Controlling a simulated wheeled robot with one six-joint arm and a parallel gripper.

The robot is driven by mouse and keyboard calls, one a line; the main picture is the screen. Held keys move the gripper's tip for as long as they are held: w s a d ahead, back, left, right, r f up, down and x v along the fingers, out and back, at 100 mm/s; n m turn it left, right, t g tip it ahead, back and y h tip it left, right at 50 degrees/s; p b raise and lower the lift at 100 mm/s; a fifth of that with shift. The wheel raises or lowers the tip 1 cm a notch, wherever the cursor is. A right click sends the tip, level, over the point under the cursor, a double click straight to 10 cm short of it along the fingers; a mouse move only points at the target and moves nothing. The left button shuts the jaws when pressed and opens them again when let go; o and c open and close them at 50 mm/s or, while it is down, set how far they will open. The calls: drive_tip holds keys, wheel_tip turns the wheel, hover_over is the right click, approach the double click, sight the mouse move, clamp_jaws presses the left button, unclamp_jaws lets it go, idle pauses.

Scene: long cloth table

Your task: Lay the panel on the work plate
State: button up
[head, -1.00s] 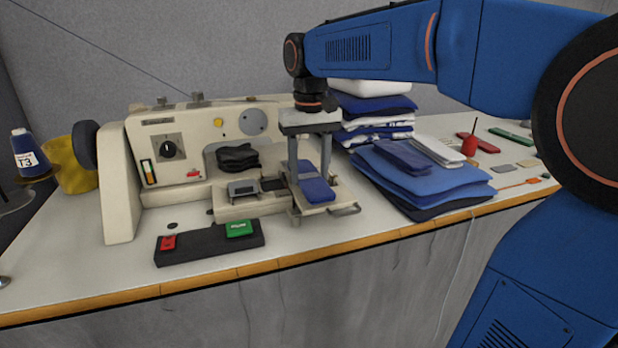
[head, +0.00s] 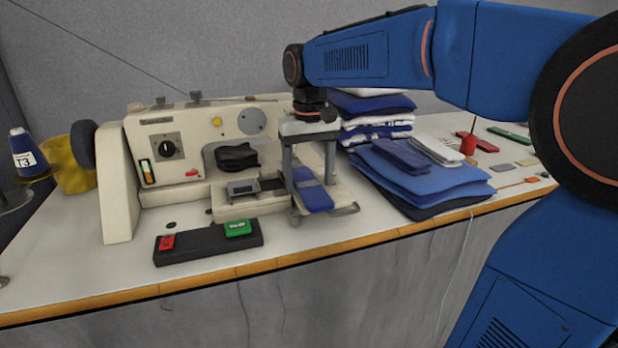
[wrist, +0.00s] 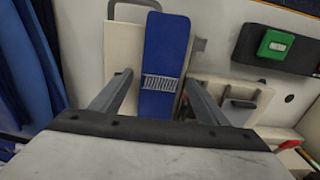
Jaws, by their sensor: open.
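The panel (head: 313,192) is a flat dark blue strip lying lengthwise on the cream work plate (head: 341,192) in front of the sewing machine. In the wrist view the panel (wrist: 165,50) has a white patterned band and covers the plate's right part. Bare work plate (wrist: 122,60) shows to its left. My gripper (head: 309,178) is open above the panel, a finger on either side and apart from it. In the wrist view my gripper (wrist: 157,80) holds nothing. The panel's near end is hidden in the wrist view by my gripper body.
The cream sewing machine (head: 190,125) stands close on the left. A black box with red and green buttons (head: 205,243) lies in front. Folded blue cloths (head: 425,185) and a taller cloth stack (head: 375,118) are to the right. A red pincushion (head: 468,144) stands beyond.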

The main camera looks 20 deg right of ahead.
sight(309, 185)
wheel_tip(309, 185, up, 12)
idle(0.5)
drive_tip(key=s+d+f+t, duration=0.2)
drive_tip(key=s+d+f, duration=0.1)
drive_tip(key=s+f, duration=0.8)
drive_tip(key=s+d+f+t, duration=0.2)
drive_tip(key=s+d+f, duration=0.2)
drive_tip(key=s+f, duration=0.8)
drive_tip(key=shift+s+f+t, duration=0.25)
drive_tip(key=shift+f+t, duration=0.15)
drive_tip(key=shift+f, duration=0.3)
